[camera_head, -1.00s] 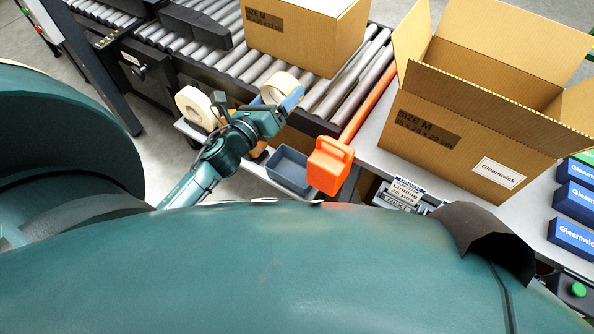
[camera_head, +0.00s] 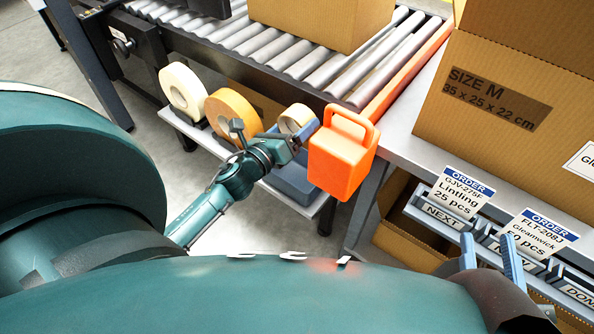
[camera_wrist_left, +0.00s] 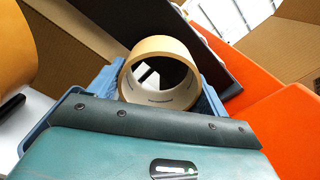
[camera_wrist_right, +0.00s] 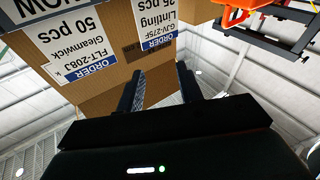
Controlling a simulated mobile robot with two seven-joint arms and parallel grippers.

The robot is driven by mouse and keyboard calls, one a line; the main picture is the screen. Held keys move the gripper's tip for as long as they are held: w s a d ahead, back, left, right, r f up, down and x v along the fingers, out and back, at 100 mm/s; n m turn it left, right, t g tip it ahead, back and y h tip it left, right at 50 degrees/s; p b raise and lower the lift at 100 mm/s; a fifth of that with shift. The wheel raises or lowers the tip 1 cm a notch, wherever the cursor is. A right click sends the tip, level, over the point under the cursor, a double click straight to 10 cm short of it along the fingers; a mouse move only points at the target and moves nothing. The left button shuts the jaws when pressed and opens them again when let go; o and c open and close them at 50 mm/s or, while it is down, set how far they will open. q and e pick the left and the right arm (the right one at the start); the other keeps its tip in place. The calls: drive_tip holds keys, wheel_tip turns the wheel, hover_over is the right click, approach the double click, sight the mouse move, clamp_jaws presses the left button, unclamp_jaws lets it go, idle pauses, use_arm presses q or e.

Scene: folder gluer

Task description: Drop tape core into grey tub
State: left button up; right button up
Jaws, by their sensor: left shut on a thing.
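The tape core (camera_head: 290,114), a short tan ring with a pale inside, is between the blue fingers of my left gripper (camera_head: 298,136). In the left wrist view, the fingers press on both sides of the core (camera_wrist_left: 157,97), and its open end faces the camera. The grey tub (camera_head: 293,190) is on the low shelf, below my left gripper in the head view and partly hidden by it and the orange container. The tub's inside is hidden. My right gripper (camera_head: 490,252) is open and empty at the lower right; its parted fingers show in the right wrist view (camera_wrist_right: 163,88).
An orange container with a handle (camera_head: 342,158) stands close right of my left gripper. A cream roll (camera_head: 176,88) and an orange-tan roll (camera_head: 222,105) stand on the shelf to the left. The roller conveyor (camera_head: 270,60) is behind. A large carton (camera_head: 500,110) is at right.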

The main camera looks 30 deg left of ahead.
use_arm(q)
drive_tip(key=shift+f+b, duration=0.35)
drive_tip(key=shift+f, duration=0.2)
wheel_tip(320, 180, down, 3)
drive_tip(key=b, duration=0.3)
drive_tip(key=shift+f, duration=0.1)
drive_tip(key=shift+f+b, duration=0.75)
use_arm(e)
drive_tip(key=r+n+t+y, duration=0.1)
drive_tip(key=w+r+y, duration=0.1)
drive_tip(key=r, duration=0.1)
drive_tip(key=shift+n+t+y, duration=0.3)
drive_tip(key=shift+n+t, duration=0.1)
use_arm(q)
drive_tip(key=o, duration=1.2)
drive_tip(key=shift+s, duration=0.1)
use_arm(e)
drive_tip(key=shift+r, duration=0.1)
